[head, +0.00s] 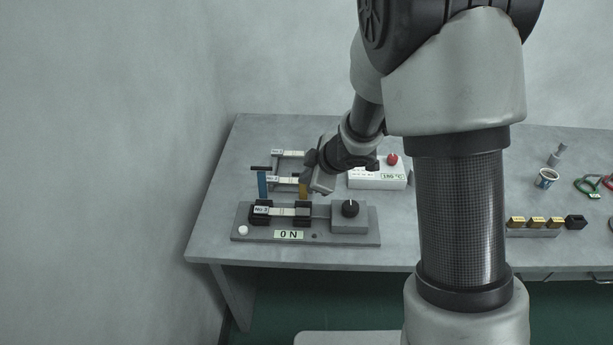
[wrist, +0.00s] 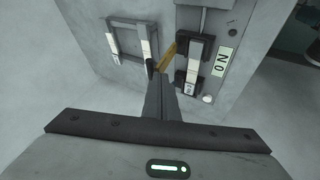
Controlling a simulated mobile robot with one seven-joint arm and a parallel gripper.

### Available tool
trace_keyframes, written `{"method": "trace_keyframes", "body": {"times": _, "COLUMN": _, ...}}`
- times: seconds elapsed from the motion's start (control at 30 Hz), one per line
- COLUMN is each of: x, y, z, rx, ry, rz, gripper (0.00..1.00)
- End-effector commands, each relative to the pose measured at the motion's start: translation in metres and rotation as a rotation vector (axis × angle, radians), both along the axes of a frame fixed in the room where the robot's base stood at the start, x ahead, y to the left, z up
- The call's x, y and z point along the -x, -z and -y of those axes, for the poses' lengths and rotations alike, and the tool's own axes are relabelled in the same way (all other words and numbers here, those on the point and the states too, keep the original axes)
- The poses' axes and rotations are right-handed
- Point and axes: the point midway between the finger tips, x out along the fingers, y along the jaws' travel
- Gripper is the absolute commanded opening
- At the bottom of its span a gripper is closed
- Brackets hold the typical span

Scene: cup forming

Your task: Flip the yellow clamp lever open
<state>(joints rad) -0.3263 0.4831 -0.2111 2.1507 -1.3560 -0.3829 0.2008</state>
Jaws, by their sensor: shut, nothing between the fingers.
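The yellow clamp lever (head: 304,188) stands up at the right black clamp block (head: 302,213) of the No.3 fixture (head: 340,238). It also shows in the wrist view (wrist: 167,57), just beyond my fingertips. My gripper (head: 313,184) is shut and empty, its fingers right beside the lever in the head view. In the wrist view the closed fingers (wrist: 157,78) end close to the lever's near end; I cannot tell whether they touch it. My gripper partly covers the lever in the head view.
A blue lever (head: 262,184) stands at the left clamp block. Small frames (head: 290,166) lie behind. A white box (head: 378,178) with a red knob stands behind right.

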Motion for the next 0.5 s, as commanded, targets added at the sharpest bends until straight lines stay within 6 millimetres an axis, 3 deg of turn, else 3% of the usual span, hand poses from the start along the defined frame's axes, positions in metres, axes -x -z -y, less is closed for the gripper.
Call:
{"method": "trace_keyframes", "body": {"times": 0.03, "x": -0.007, "y": -0.011, "z": 0.002, "rx": 0.001, "ry": 0.004, "rz": -0.003, "gripper": 0.0}}
{"method": "trace_keyframes", "body": {"times": 0.23, "x": -0.03, "y": -0.009, "z": 0.002, "rx": 0.0, "ry": 0.003, "rz": -0.002, "gripper": 0.0}}
{"method": "trace_keyframes", "body": {"times": 0.5, "x": -0.037, "y": -0.005, "z": 0.002, "rx": 0.0, "ry": 0.002, "rz": 0.001, "gripper": 0.0}}
